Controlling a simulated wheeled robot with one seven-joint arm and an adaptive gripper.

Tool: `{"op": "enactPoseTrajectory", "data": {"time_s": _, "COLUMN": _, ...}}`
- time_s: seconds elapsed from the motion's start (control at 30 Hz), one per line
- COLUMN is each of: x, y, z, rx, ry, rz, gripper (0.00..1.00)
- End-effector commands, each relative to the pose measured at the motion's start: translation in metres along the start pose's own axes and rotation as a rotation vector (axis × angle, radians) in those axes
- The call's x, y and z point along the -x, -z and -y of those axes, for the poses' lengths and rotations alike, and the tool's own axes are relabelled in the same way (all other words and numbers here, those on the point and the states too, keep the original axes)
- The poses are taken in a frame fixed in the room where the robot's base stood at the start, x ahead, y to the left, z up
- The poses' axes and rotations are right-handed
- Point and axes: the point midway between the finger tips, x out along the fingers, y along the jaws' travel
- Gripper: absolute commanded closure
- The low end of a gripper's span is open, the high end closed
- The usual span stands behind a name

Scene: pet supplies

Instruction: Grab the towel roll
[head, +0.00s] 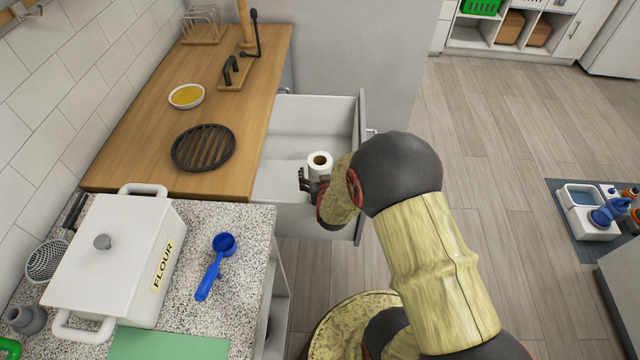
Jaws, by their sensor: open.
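A white towel roll (319,166) with a brown core stands upright in an open white drawer (312,115), near the drawer's front side. My gripper (308,181) is inside the drawer area, close beside the roll at its lower left. The gripper is open. My wrist hides the roll's lower right part. I cannot tell whether the fingers touch the roll.
The wooden counter (130,150) holds a black round grate (203,148) and a bowl of yellow liquid (186,95). A white flour box (115,250) and a blue scoop (215,265) sit on the speckled counter. The drawer's back part is empty.

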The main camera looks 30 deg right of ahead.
Motion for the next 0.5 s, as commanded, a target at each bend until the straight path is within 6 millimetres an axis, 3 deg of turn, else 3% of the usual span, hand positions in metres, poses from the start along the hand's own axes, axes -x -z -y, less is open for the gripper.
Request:
{"op": "enactPoseTrajectory", "data": {"time_s": 0.23, "x": -0.0017, "y": 0.0009, "z": 0.0001, "rx": 0.000, "ry": 0.000, "rz": 0.000, "gripper": 0.19}}
{"op": "enactPoseTrajectory", "data": {"time_s": 0.5, "x": -0.0015, "y": 0.0008, "z": 0.0002, "rx": 0.000, "ry": 0.001, "rz": 0.000, "gripper": 0.34}}
